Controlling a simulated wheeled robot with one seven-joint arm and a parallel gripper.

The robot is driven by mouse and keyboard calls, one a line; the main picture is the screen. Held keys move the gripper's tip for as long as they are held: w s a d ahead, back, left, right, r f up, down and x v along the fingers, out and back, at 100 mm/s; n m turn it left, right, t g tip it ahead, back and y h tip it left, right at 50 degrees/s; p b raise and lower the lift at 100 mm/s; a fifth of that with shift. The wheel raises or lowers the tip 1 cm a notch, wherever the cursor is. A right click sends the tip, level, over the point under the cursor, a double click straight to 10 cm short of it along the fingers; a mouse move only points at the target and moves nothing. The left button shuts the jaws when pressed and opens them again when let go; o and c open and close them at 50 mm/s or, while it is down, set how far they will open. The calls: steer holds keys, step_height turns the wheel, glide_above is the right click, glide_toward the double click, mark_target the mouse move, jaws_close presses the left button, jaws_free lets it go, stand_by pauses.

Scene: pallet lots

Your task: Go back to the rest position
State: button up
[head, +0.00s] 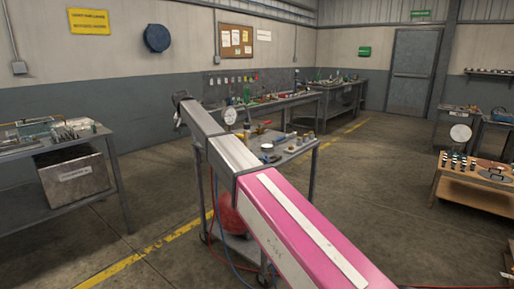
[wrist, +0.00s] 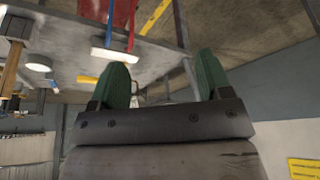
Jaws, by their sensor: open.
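My arm, pink and grey, reaches across the head view from the lower right toward the upper left. My gripper is at its far end (head: 180,97), raised above the floor to the left of a grey work cart (head: 268,158). In the wrist view my gripper (wrist: 161,78) shows two green fingers standing wide apart. Nothing is between them, so it is open and empty. The wrist picture is turned nearly upside down, with the floor at the top.
A bench with a metal box (head: 75,185) stands at the left. The cart behind my arm carries a dial gauge (head: 230,116) and small tools. Long workbenches (head: 262,106) line the back wall. A low wooden table (head: 472,182) stands at the right. The floor (head: 385,170) between is clear.

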steer(key=s+d+f+g, duration=0.1)
steer(key=s+d+f, duration=0.3)
steer(key=d+f, duration=0.6)
steer(key=s+d+f, duration=0.5)
steer(key=d+f, duration=0.2)
steer(key=d, duration=0.4)
steer(key=s+d+f+g, duration=0.1)
steer(key=s+d+f, duration=0.3)
steer(key=d+f, duration=0.6)
steer(key=s+d+f+g, duration=0.1)
steer(key=s+d+f, duration=0.5)
steer(key=s+d, duration=0.4)
steer(key=s+d+f+g, duration=0.1)
steer(key=s+d+f, duration=0.5)
steer(key=s+d, duration=0.5)
steer(key=s, duration=0.3)
steer(key=shift+s+d+f, duration=0.15)
steer(key=shift+s+f, duration=0.1)
steer(key=shift+f, duration=0.05)
